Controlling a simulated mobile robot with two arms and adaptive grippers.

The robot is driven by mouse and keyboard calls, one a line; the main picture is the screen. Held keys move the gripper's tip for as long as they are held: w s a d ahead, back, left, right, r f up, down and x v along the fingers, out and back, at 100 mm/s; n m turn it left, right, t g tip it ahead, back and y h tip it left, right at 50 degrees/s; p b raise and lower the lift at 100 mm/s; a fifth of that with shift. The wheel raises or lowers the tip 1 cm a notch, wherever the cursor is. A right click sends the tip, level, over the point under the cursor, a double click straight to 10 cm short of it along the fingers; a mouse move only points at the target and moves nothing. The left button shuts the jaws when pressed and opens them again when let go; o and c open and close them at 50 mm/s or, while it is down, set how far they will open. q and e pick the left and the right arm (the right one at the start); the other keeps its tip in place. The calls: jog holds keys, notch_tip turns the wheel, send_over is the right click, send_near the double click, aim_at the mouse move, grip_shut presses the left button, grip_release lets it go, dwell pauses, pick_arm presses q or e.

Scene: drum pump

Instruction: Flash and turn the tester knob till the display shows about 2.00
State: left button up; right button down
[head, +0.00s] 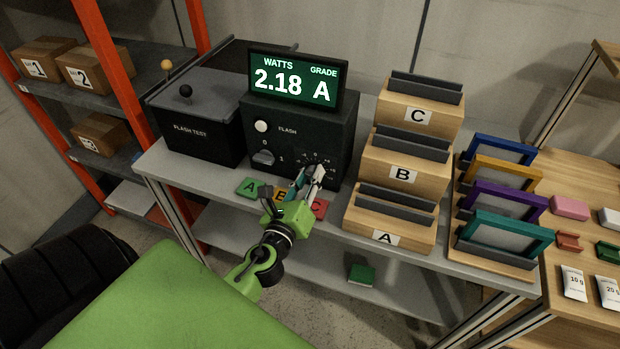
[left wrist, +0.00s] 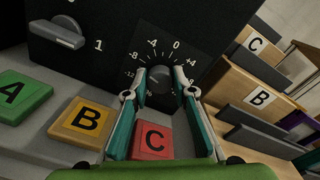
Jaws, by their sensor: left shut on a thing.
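The black tester has a display (head: 292,79) reading 2.18 under WATTS and A under GRADE. The round knob (left wrist: 160,76) sits on a dial with marks from about -12 to +4 visible. My left gripper (head: 308,174) is at the knob, with one finger on each side of it, shut on it in the left wrist view (left wrist: 160,90). The white FLASH button (head: 261,126) and the 0/1 switch (head: 263,157) are on the same front panel. The switch handle also shows in the left wrist view (left wrist: 57,34). My right gripper is not seen.
Green A (left wrist: 20,98), yellow B (left wrist: 83,123) and red C (left wrist: 153,139) tiles lie in front of the tester. The FLASH TEST box (head: 195,130) stands left. Wooden racks A, B and C (head: 402,173) stand right, beside coloured frames (head: 500,206).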

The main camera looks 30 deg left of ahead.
pick_arm(q)
jog(key=shift+n, duration=0.7)
jog(key=o, duration=1.1)
jog(key=shift+s, duration=0.1)
jog(key=v, duration=1.1)
jog(key=shift+s, duration=0.4)
jog(key=shift+d, duration=0.1)
